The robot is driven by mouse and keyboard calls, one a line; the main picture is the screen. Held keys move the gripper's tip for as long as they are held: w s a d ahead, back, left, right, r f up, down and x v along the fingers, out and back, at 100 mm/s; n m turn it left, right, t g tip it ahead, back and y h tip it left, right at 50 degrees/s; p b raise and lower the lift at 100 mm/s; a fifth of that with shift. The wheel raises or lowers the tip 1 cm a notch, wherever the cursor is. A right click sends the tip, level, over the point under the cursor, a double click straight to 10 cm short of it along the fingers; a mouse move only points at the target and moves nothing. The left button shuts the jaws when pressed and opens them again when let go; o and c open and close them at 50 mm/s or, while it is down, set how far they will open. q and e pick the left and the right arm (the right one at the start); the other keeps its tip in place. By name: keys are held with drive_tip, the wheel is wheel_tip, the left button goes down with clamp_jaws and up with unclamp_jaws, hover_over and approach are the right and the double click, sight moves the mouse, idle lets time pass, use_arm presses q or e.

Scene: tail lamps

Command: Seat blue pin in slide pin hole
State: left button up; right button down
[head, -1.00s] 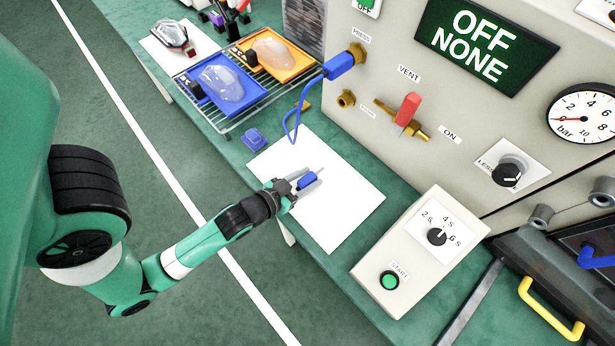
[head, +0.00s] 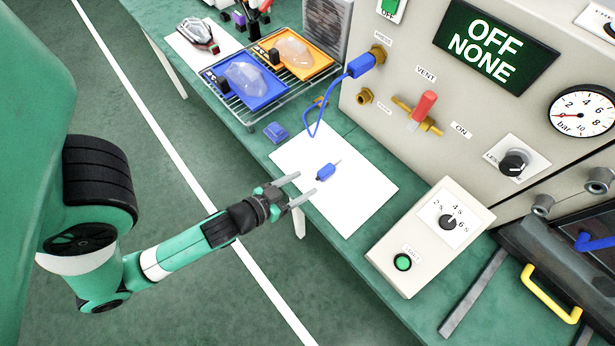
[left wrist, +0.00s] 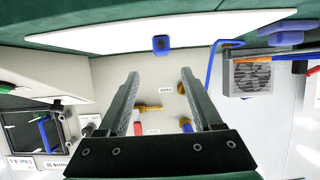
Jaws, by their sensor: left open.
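The blue pin (head: 326,172), with a thin metal tip, lies on the white sheet (head: 352,205) on the green bench. It also shows in the left wrist view (left wrist: 161,43). My left gripper (head: 305,185) is open and empty, with its fingers pointing toward the pin from the left and apart from it. In the left wrist view both fingers (left wrist: 166,98) are spread wide with nothing between them. I cannot make out the slide pin hole. My right gripper is not in view.
A wire rack holds a blue tray (head: 250,88) and an orange tray (head: 300,57) with clear lamp covers. A blue block (head: 276,131) sits near the sheet. A timer box (head: 430,238) and the tester panel (head: 400,110) stand to the right. The sheet is otherwise clear.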

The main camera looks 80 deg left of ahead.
use_arm(q)
drive_tip(key=shift+s+d+r, duration=0.1)
drive_tip(key=shift+s+d, duration=0.1)
drive_tip(key=shift+s, duration=0.1)
drive_tip(key=shift+w+a, duration=0.1)
drive_tip(key=shift+w, duration=0.05)
drive_tip(key=w+d+r+m+t+h, duration=0.15)
drive_tip(key=w+r+t, duration=0.25)
drive_tip(key=w+r, duration=0.7)
drive_tip(key=w+d+r+t+y, duration=0.15)
drive_tip(key=w+r+t, duration=0.25)
drive_tip(key=w+r, duration=0.7)
drive_tip(key=s+d+r+m+t+h, duration=0.1)
drive_tip(key=s+d+r+t+h, duration=0.1)
drive_tip(key=r, duration=1)
drive_tip(key=s+d+r+m+t+h, duration=0.2)
drive_tip(key=d+r, duration=0.3)
drive_tip(key=r, duration=0.7)
drive_tip(key=s+d+r+m+t+h, duration=0.2)
drive_tip(key=d+r+t+h, duration=0.1)
drive_tip(key=r, duration=0.9)
drive_tip(key=shift+s+d+t+h, duration=0.3)
drive_tip(key=shift+s+d+h, duration=0.1)
drive_tip(key=shift+h, duration=0.2)
drive_tip(key=shift+o, duration=0.4)
drive_tip(key=shift+r, duration=0.1)
